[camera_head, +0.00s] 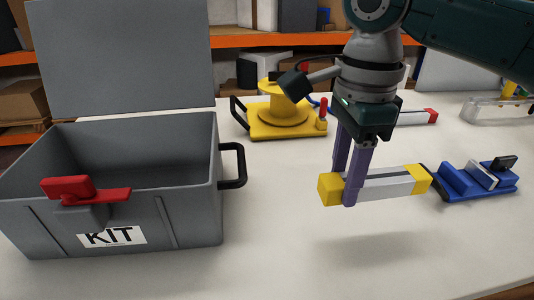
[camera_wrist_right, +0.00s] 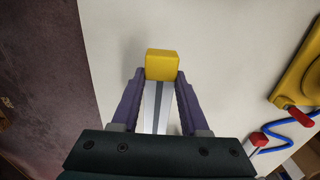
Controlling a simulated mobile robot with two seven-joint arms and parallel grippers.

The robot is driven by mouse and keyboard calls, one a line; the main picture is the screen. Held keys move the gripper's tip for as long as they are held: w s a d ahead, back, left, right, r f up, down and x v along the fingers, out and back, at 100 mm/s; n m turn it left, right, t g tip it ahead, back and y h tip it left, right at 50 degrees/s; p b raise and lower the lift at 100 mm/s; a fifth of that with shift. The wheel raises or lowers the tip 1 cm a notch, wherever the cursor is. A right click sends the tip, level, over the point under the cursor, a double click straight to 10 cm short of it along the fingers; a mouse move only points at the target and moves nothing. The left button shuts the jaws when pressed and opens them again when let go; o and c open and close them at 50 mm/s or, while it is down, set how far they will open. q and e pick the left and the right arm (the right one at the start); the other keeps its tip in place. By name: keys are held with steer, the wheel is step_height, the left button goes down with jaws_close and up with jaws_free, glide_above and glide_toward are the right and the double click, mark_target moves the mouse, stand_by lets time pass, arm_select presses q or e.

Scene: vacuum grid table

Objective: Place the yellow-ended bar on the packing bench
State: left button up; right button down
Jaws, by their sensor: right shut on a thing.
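The yellow-ended bar (camera_head: 386,187) is a grey-white bar with a yellow block at each end. My right gripper (camera_head: 350,190) is shut on it near its left end. The bar is held level above the white packing bench (camera_head: 290,235), with a shadow below it and apart from it. In the right wrist view, one yellow end of the bar (camera_wrist_right: 162,65) shows between the purple fingers of my right gripper (camera_wrist_right: 160,85). My left gripper is not in view.
An open grey KIT box (camera_head: 190,215) with a red latch stands at the left. A yellow round-topped fixture (camera_head: 285,115) stands behind. A blue clamp-like fixture (camera_head: 475,182) lies just right of the bar. A red-ended bar (camera_head: 418,118) lies farther back. The front middle is clear.

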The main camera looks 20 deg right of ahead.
mark_target(331, 228)
step_height(331, 228, down, 7)
steer(key=shift+r+b, duration=0.1)
steer(key=shift+b, duration=0.75)
steer(key=shift+f, duration=0.25)
steer(key=shift+c, duration=2.1)
jaws_free()
